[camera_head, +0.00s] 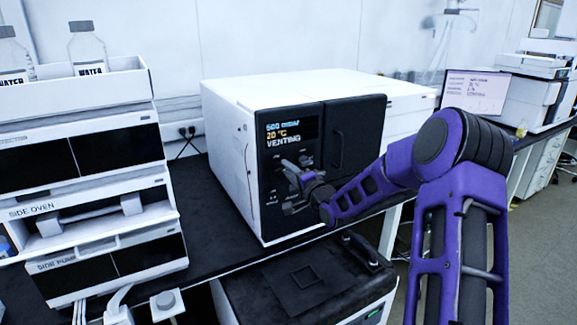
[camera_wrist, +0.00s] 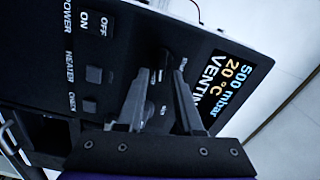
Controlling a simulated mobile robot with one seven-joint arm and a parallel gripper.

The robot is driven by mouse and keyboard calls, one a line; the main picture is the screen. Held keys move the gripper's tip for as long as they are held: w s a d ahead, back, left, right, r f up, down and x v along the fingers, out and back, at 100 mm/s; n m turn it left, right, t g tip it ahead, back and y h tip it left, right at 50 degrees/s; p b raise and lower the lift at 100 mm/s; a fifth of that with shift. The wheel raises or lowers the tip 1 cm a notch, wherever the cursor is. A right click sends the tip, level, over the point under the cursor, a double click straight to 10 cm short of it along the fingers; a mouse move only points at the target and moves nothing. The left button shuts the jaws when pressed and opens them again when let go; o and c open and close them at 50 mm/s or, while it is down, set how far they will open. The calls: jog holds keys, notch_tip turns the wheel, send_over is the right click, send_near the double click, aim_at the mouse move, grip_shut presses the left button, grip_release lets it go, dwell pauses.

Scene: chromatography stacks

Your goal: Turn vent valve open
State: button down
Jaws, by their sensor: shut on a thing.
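The vacuum oven (camera_head: 240,130) is a white box with a black front, standing on the dark bench in the head view. Its display (camera_head: 287,131) reads 500 mbar, 20 °C and VENTING; it also shows, turned sideways, in the wrist view (camera_wrist: 222,85). My gripper (camera_head: 288,172) is at the black panel, below the display. In the wrist view my gripper (camera_wrist: 160,85) has its fingers on both sides of a small dark knob, the vent valve (camera_wrist: 161,62), and is shut on it. The fingers partly hide the knob and its markings, so its exact angle is unclear.
A stack with water bottles (camera_head: 88,48) stands at the left. A black-topped unit (camera_head: 310,275) sits below the bench. A monitor (camera_head: 475,92) stands at the right.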

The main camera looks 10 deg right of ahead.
jog(key=shift+f+m+p, duration=0.15)
jog(key=shift+m+p, duration=0.25)
jog(key=shift+m, duration=0.7)
jog(key=c, duration=0.9)
grip_release()
jog(key=shift+s, duration=0.1)
jog(key=v, duration=1.7)
jog(key=shift+s, duration=0.1)
